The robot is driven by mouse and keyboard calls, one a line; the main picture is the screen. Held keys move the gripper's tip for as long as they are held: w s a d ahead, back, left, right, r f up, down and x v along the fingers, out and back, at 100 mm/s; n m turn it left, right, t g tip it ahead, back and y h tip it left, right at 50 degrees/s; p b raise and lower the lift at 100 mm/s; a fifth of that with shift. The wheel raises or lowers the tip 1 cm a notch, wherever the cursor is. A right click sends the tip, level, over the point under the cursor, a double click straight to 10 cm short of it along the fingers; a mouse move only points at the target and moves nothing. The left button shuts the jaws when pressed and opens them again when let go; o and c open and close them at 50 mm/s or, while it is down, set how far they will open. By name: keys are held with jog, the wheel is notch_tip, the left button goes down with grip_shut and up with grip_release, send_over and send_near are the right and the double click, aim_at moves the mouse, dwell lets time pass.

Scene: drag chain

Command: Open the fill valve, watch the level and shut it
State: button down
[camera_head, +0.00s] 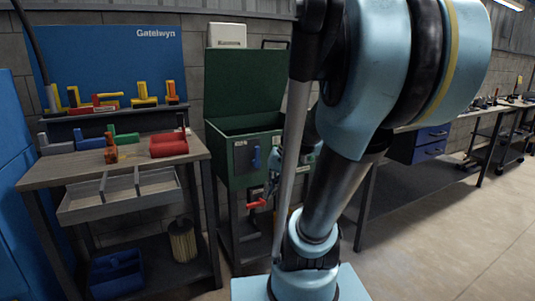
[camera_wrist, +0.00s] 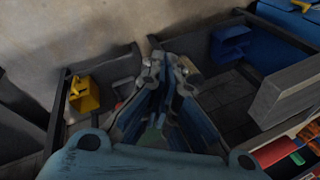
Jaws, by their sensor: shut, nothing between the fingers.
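A dark green tank (camera_head: 243,138) with its lid raised stands on a dark frame in the middle of the head view. A blue lever (camera_head: 256,157) is on its front panel. A red-handled valve (camera_head: 256,204) sits below the tank, its handle roughly level. Whether it is open, and the liquid level, I cannot tell. My gripper (camera_wrist: 164,66) is shut and empty in the wrist view, its fingertips together above the lower shelf area. In the head view my arm hides most of the gripper, beside the tank's right side. I see no contact with the valve.
A workbench (camera_head: 130,160) with red and green parts stands left of the tank, a grey divided tray (camera_head: 119,206) on its front. Below are a blue bin (camera_head: 117,276) and a pale cylinder (camera_head: 182,241). A yellow box (camera_wrist: 84,93) shows in the wrist view.

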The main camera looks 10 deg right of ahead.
jog(key=w+r+m+y, duration=0.1)
jog(key=w+r+y, duration=0.2)
jog(key=w, duration=0.8)
jog(key=m+t+y, duration=0.2)
jog(key=t+y, duration=0.2)
jog(key=y, duration=0.2)
send_near(256, 156)
jog(key=d+r, duration=0.1)
jog(key=r, duration=0.1)
jog(key=w+d+f+t+y, duration=0.2)
jog(key=w+d+f+y, duration=0.1)
jog(key=d, duration=0.6)
jog(key=shift+f+m, duration=0.3)
jog(key=x, duration=0.4)
jog(key=s+x, duration=0.1)
jog(key=x, duration=0.3)
jog(key=a+x, duration=0.1)
jog(key=x, duration=0.3)
jog(key=shift+s+r, duration=0.1)
jog(key=shift+s, duration=0.3)
jog(key=shift+s+a, duration=0.2)
jog(key=shift+a, duration=0.3)
